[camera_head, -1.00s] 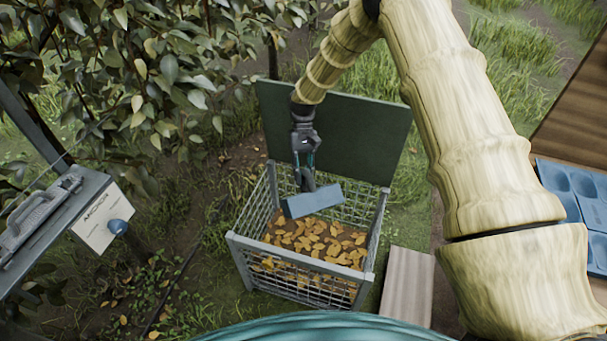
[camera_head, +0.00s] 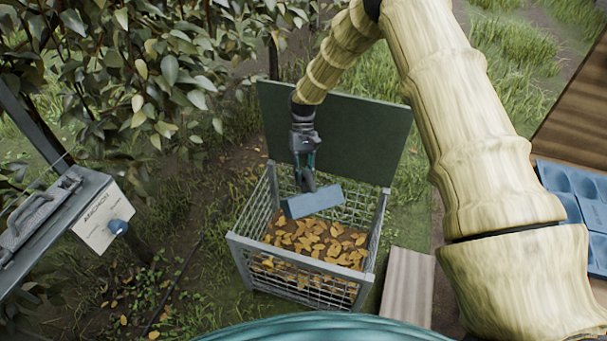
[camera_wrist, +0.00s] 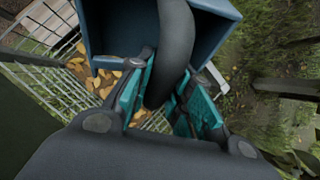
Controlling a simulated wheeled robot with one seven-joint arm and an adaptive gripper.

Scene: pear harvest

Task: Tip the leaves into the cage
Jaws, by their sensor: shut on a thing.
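The wire cage (camera_head: 303,277) stands on the ground with its dark green lid (camera_head: 338,132) raised at the back. Yellow-brown leaves (camera_head: 315,241) lie inside it, and some also show in the wrist view (camera_wrist: 105,80). My gripper (camera_head: 308,180) is above the cage, shut on the dark curved handle (camera_wrist: 176,45) of a blue bin (camera_head: 313,201). The bin hangs tilted over the cage opening. In the wrist view the bin (camera_wrist: 108,32) shows its bare inner walls; the handle and my gripper hide part of its inside.
A leafy tree (camera_head: 150,75) fills the upper left. A grey stand with a panel and blue knob (camera_head: 118,227) is at the left. A wooden board (camera_head: 407,287) lies right of the cage. A blue moulded tray (camera_head: 580,205) sits at the far right.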

